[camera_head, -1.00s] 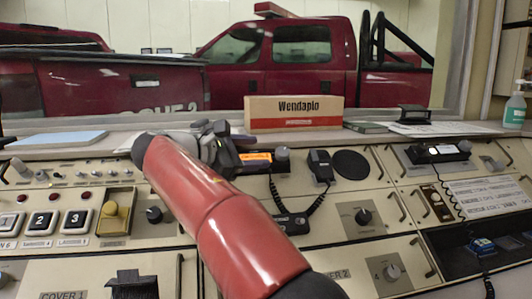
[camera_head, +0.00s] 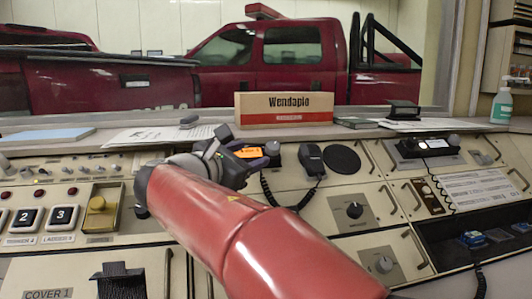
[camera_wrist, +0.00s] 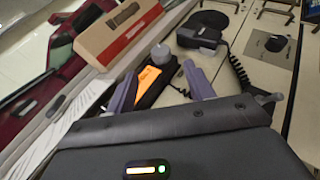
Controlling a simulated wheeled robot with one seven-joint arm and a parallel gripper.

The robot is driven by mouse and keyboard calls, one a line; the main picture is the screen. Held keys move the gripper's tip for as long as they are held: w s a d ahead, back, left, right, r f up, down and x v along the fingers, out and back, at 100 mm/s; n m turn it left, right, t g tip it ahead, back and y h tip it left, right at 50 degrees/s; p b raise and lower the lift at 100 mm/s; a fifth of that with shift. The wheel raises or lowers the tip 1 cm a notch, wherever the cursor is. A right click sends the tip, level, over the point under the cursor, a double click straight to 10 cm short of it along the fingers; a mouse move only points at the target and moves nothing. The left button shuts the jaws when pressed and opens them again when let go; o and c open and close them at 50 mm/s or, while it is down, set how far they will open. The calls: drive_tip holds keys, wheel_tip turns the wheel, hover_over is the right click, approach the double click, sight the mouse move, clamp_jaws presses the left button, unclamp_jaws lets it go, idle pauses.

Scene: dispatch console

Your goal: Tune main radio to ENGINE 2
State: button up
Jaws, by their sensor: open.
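The main radio (camera_head: 248,152) has a lit orange display and sits on the sloped console behind my gripper. In the wrist view its orange display (camera_wrist: 149,82) shows between my fingers, with a grey knob (camera_wrist: 160,53) at its far end. The same knob (camera_head: 272,148) shows right of the display in the head view. My gripper (camera_wrist: 160,90) is open and empty, its two fingers on either side of the radio in the picture. I cannot tell whether either finger touches it. The display text is too small to read.
A handheld microphone (camera_head: 311,158) with a coiled cord hangs just right of the radio. A round black speaker (camera_head: 342,160) is beyond it. A Wendapio box (camera_head: 285,107) stands on the ledge behind. Papers (camera_head: 160,136) lie on the ledge at left.

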sight(271, 146)
drive_tip(key=p+x, duration=0.1)
drive_tip(key=x, duration=0.6)
drive_tip(key=shift+w+d, duration=0.2)
drive_tip(key=shift+w, duration=0.15)
drive_tip(key=shift+c, duration=0.4)
drive_tip(key=c, duration=0.9)
drive_tip(key=shift+a+r+m+g+h+p, duration=0.1)
drive_tip(key=shift+r+m+g+h+p, duration=0.2)
drive_tip(key=shift+m+h+p, duration=0.15)
drive_tip(key=shift+w+a+f+m+g+h, duration=0.1)
drive_tip(key=shift+m+g+h, duration=0.25)
drive_tip(key=shift+m+g, duration=0.3)
drive_tip(key=shift+w+f+m+g+h, duration=0.1)
drive_tip(key=shift+m+g+h, duration=0.2)
drive_tip(key=shift+m+g, duration=0.3)
drive_tip(key=shift+s, duration=0.1)
drive_tip(key=o, duration=1)
